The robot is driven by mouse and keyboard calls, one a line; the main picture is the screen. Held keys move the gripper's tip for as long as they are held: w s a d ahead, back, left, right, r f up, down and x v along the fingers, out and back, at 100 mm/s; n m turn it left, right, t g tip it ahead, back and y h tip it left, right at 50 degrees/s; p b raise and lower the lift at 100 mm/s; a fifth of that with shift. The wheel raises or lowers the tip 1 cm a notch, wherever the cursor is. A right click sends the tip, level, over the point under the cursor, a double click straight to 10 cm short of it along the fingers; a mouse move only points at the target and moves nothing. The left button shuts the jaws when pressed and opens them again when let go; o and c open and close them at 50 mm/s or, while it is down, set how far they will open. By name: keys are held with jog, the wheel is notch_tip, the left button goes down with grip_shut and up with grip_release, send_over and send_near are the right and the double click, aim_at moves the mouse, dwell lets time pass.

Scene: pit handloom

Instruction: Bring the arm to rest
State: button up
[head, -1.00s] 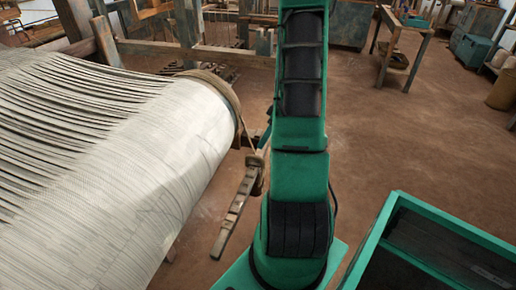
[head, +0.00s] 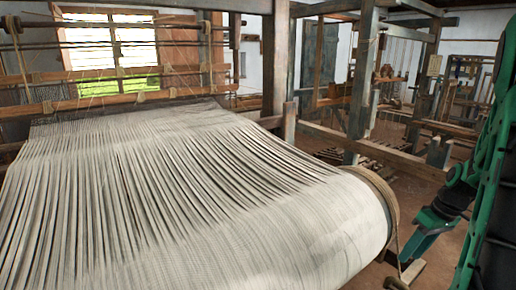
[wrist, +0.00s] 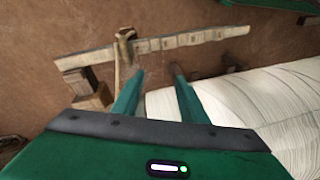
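My green arm stands at the right edge of the head view, folded downward. My gripper (head: 408,258) hangs low beside the right end of the warp roll, fingers pointing down. In the wrist view my gripper (wrist: 158,74) shows two green fingers spread apart with nothing between them. Beyond the fingertips are a notched wooden bar (wrist: 185,40) and a rope-wrapped post. The cloth-covered warp roll (wrist: 245,105) lies close to the right finger in the wrist view; I cannot tell the exact gap.
The loom's wide sheet of pale warp threads (head: 160,180) fills the left and middle of the head view. A rope (head: 385,197) circles the roll's end. Wooden posts and beams (head: 365,70) stand behind. Brown floor (wrist: 50,30) shows around the bar.

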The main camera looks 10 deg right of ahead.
jog(key=s+a+r+m+g+h, duration=0.1)
jog(key=s+a+r+m, duration=0.2)
jog(key=s+a, duration=0.4)
jog(key=s+a+r+m+h, duration=0.1)
jog(key=s+a+r+m, duration=0.3)
jog(key=s+a+r, duration=0.2)
jog(key=s+a, duration=0.2)
jog(key=s, duration=0.1)
jog(key=shift+a+r+m+g, duration=0.15)
jog(key=shift+r+m+g, duration=0.15)
jog(key=shift+g, duration=0.1)
jog(key=shift+w+f, duration=0.1)
jog(key=shift+w, duration=0.05)
jog(key=shift+w+f, duration=0.2)
jog(key=shift+w, duration=0.3)
